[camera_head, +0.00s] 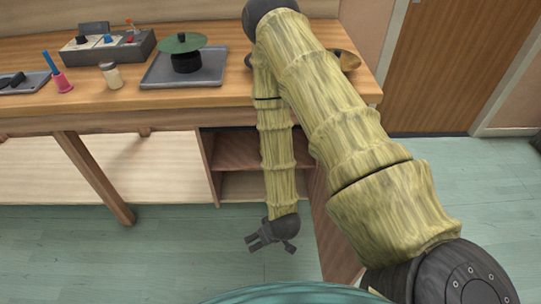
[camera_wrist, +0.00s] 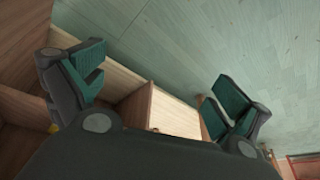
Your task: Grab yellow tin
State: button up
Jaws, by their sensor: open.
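I cannot make out a yellow tin for certain in either view. A tiny yellow patch (camera_wrist: 54,128) shows beside the left finger in the wrist view, too small to identify. My gripper (camera_head: 270,247) hangs low in front of the wooden table and its shelf unit. In the wrist view my gripper (camera_wrist: 160,88) has its two green-padded fingers wide apart, with nothing between them. My arm hides part of the tabletop and of the shelves.
The wooden table (camera_head: 120,100) bears a cream jar (camera_head: 111,75), a pink-based bell (camera_head: 63,83), a grey tray (camera_head: 160,81) with a green-topped dark object (camera_head: 184,60), and a control box (camera_head: 108,48). A brass bowl (camera_head: 348,60) is partly behind my arm. The open shelf unit (camera_head: 245,150) stands below.

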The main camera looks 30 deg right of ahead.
jog(key=w+d+f+m+t+h+b, duration=0.1)
jog(key=w+d+t+b, duration=0.3)
jog(key=w, duration=0.4)
jog(key=w+d+f+t+h+b, duration=0.1)
jog(key=w+d+b, duration=0.4)
jog(key=w, duration=0.4)
jog(key=w+d+r+t+h+b, duration=0.1)
jog(key=w+d+b, duration=0.2)
jog(key=w+d, duration=0.1)
jog(key=w+d+r+m+t+h+b, duration=0.1)
jog(key=w+d+t+b, duration=0.1)
jog(key=w+d, duration=0.3)
jog(key=w+d+r+m+t+h+b, duration=0.1)
jog(key=w+d+b, duration=0.3)
jog(key=w+d, duration=0.1)
jog(key=shift+d+r+t+b, duration=0.2)
jog(key=shift+d+t+b, duration=0.1)
jog(key=shift+d+b, duration=0.1)
jog(key=shift+r+b+x, duration=0.2)
jog(key=shift+b+x, duration=0.9)
jog(key=shift+x, duration=2)
jog(key=shift+w+a, duration=0.1)
jog(key=c, duration=1.5)
